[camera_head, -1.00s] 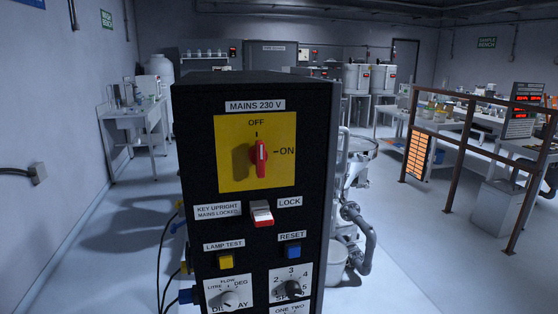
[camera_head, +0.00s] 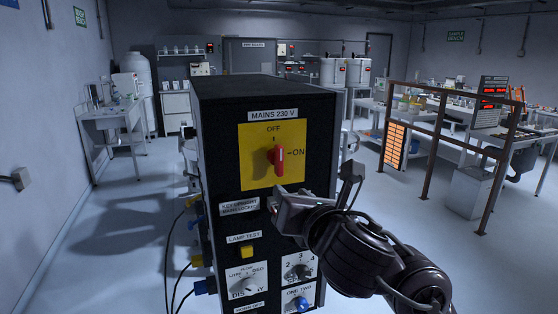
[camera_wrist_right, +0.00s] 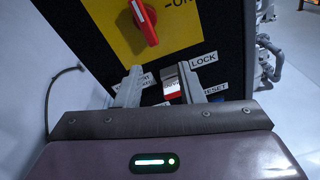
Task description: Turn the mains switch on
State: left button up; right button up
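The red mains switch handle (camera_head: 278,158) stands upright on its yellow plate (camera_head: 251,172), pointing at OFF, with ON marked to its right. In the right wrist view the handle (camera_wrist_right: 144,22) is at the top. The red and white lock key (camera_wrist_right: 171,88) sits below the switch; in the head view my right gripper (camera_head: 277,204) hides it. In the right wrist view my right gripper (camera_wrist_right: 160,74) is open, with one finger on each side of the key. I cannot tell whether either finger touches it. My left gripper is out of view.
The black control box (camera_head: 222,130) also carries a yellow lamp test button (camera_head: 247,251) and dials below. My right arm covers the reset button area in the head view. A brown railing (camera_head: 436,130) stands to the right, with clear floor before it.

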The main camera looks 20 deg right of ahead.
aim_at(281, 160)
jog(key=w+r+n, duration=0.1)
jog(key=w, duration=0.1)
jog(key=w+r+n, duration=0.1)
jog(key=w+r, duration=0.1)
jog(key=w, duration=0.1)
jog(key=w+r+n+t+b, duration=0.1)
jog(key=w, duration=0.1)
jog(key=shift+w+a+r+n, duration=0.15)
jog(key=shift+w+r+n, duration=0.05)
jog(key=shift+n, duration=0.1)
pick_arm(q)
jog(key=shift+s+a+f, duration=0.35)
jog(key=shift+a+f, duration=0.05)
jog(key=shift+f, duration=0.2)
pick_arm(e)
jog(key=c, duration=0.6)
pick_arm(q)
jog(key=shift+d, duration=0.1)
